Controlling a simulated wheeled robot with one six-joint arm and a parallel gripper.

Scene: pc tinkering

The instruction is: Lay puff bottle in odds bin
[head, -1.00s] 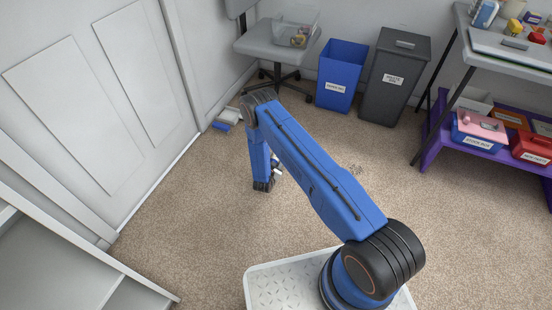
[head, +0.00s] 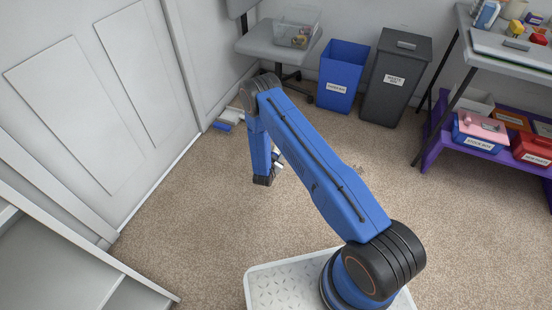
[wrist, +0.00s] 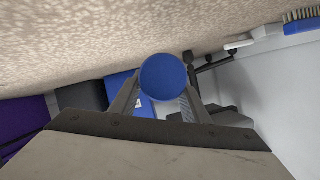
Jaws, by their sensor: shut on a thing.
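My gripper (wrist: 163,92) is shut on the puff bottle. In the wrist view the puff bottle (wrist: 164,77) shows only as a round blue end between the two fingers; the rest is hidden. In the head view my gripper (head: 277,163) is above the carpet, left of the bins, and the bottle cannot be clearly made out. An open blue bin (head: 342,75) with a white label stands by the back wall; its label is too small to read surely. It also shows behind the fingers in the wrist view (wrist: 118,90).
A dark lidded bin (head: 396,80) labelled as waste stands right of the blue bin. A grey chair (head: 270,47) holds a clear box (head: 297,28). A blue-handled brush (wrist: 302,24) lies by the left wall. A purple shelf (head: 462,160) with boxes is at right.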

